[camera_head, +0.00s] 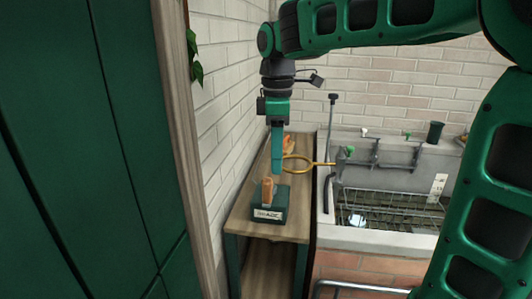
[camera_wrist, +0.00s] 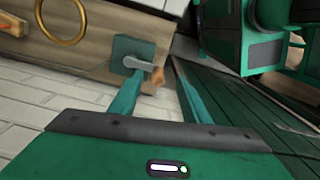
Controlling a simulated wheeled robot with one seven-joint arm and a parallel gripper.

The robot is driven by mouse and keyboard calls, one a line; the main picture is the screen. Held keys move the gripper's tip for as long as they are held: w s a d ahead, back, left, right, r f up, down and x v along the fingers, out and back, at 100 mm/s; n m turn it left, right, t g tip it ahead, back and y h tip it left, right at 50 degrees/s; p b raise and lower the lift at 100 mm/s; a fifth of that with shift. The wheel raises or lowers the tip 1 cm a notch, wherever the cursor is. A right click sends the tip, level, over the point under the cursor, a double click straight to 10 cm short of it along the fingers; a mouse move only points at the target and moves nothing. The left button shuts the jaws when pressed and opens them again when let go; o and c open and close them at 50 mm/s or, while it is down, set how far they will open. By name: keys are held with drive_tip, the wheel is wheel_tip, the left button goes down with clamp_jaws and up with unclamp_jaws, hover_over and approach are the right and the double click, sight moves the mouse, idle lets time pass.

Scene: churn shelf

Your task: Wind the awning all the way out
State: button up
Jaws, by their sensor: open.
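In the wrist view, a small teal box (camera_wrist: 124,48) on the wooden shelf carries a grey crank arm (camera_wrist: 138,64) with an orange handle (camera_wrist: 157,77). The handle appears between the fingers of my gripper (camera_wrist: 158,88), in line with the gap; its distance from the tips is hard to judge. In the head view, my gripper (camera_head: 278,170) points down over the shelf, open and empty. An orange piece (camera_head: 288,142) shows behind it, partly hidden; I cannot tell for sure that it is the crank handle. The awning itself is not seen.
A dark green labelled box (camera_head: 268,213) with an upright orange handle (camera_head: 267,190) stands at the front of the shelf (camera_head: 246,229). A gold ring (camera_head: 300,160) sticks out at the right. A brick wall borders the left, a sink (camera_head: 385,238) with a rack the right.

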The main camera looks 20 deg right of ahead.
sight(268, 189)
drive_tip(key=shift+w+a+r+n, duration=0.15)
drive_tip(key=shift+w+a+n, duration=0.2)
drive_tip(key=shift+a, duration=0.15)
drive_tip(key=shift+w+a+r+n, duration=0.1)
drive_tip(key=shift+w+a+n, duration=0.1)
drive_tip(key=shift+a+n, duration=0.2)
wheel_tip(268, 189, down, 11)
drive_tip(key=shift+r, duration=0.2)
